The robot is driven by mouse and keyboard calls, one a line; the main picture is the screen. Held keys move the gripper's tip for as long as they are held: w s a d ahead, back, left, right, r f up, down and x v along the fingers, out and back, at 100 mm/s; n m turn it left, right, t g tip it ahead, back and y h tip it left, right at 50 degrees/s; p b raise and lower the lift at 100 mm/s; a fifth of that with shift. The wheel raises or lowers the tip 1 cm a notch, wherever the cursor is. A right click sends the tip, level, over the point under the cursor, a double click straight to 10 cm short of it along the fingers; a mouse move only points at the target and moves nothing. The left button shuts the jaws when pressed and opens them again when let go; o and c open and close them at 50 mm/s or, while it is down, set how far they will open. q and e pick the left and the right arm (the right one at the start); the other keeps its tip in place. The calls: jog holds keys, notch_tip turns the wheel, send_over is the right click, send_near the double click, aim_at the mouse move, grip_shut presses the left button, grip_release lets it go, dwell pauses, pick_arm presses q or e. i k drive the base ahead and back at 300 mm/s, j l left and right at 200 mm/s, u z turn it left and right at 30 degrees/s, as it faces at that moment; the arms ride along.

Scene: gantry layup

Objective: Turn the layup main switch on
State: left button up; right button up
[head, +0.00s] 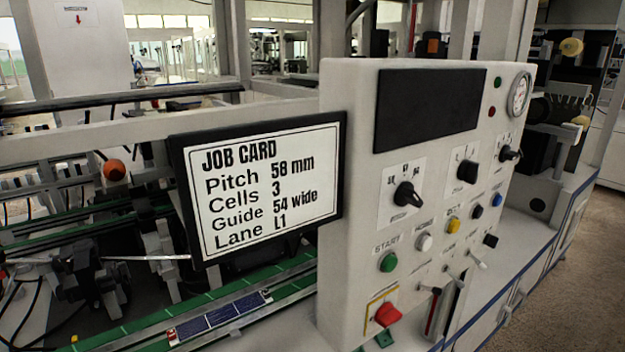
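The grey control panel (351,200) stands upright right of centre in the head view. A red rotary handle (388,314) on a yellow-edged plate (376,302) sits at the panel's lower left; it looks like the main switch. The handle appears tilted, and its position markings are too small to read. Neither of my grippers can be made out in the view.
A job card sign (265,185) overhangs the panel's left side. Above the red handle are a green START button (388,262), a white button (425,242) and a black selector knob (407,194). A green conveyor (150,325) runs at lower left. Floor shows at right.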

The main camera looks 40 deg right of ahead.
aim_at(388, 315)
jog(key=k+z, duration=0.15)
jog(key=z, duration=1.4)
